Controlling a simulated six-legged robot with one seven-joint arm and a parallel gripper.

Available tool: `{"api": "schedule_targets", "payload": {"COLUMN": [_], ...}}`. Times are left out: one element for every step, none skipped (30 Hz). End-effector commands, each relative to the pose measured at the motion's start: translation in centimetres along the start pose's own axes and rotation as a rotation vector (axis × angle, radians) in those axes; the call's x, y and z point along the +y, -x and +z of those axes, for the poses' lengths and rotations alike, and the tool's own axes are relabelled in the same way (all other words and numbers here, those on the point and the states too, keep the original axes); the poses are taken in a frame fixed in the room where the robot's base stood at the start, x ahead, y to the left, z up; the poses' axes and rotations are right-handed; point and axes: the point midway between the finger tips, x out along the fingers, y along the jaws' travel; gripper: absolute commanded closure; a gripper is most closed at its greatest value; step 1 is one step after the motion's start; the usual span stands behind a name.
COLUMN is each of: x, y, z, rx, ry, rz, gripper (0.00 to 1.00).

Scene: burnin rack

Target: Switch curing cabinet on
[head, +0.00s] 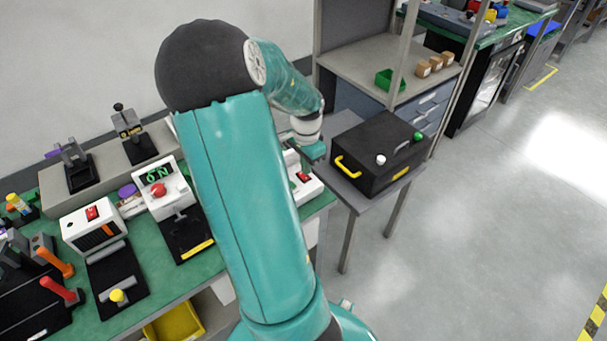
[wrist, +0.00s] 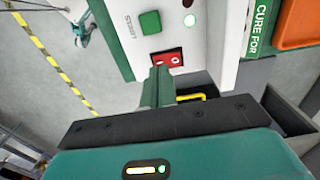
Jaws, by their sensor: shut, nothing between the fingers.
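In the head view a white box with a red switch (head: 304,177) shows partly behind my arm, just below my gripper (head: 310,152).
A black case (head: 375,155) with a yellow handle stands on a small table to the right. The green bench (head: 140,285) at left holds a white unit with an "ON" display (head: 160,190), another red-switched box (head: 85,225) and several fixtures. Open floor (head: 480,230) lies at right.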

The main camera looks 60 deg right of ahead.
Motion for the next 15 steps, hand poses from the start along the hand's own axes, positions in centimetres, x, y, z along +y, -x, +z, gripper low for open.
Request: {"api": "schedule_targets", "payload": {"x": [0.0, -0.1, -0.1, -0.1, -0.1, -0.1, -0.1, -0.1, -0.1, -0.1, -0.1, -0.1, -0.1, -0.1, -0.1], "y": [0.4, 0.7, 1.0, 1.2, 1.4, 1.7, 1.9, 2.1, 2.4, 2.6, 2.9, 3.1, 3.3, 3.5, 3.8], "z": [0.0, 0.0, 0.0, 0.0, 0.0, 0.0, 0.0, 0.0, 0.0, 0.0, 0.0, 0.0, 0.0, 0.0, 0.0], "rx": [0.0, 0.0, 0.0, 0.0, 0.001, 0.001, 0.0, 0.0, 0.0, 0.001, 0.001, 0.001, 0.001, 0.0, 0.0], "ry": [0.0, 0.0, 0.0, 0.0, 0.0, 0.001, 0.001, 0.0, 0.0, -0.001, 0.0, 0.001, 0.001, 0.001, 0.001], "rz": [-0.002, -0.002, -0.003, -0.003, -0.003, -0.002, -0.002, -0.002, -0.003, -0.003, -0.003, -0.003, -0.002, -0.002, -0.002], "gripper": [1.0, 1.0, 1.0, 1.0, 1.0, 1.0, 1.0, 1.0, 1.0, 1.0, 1.0, 1.0, 1.0, 1.0, 1.0]}}
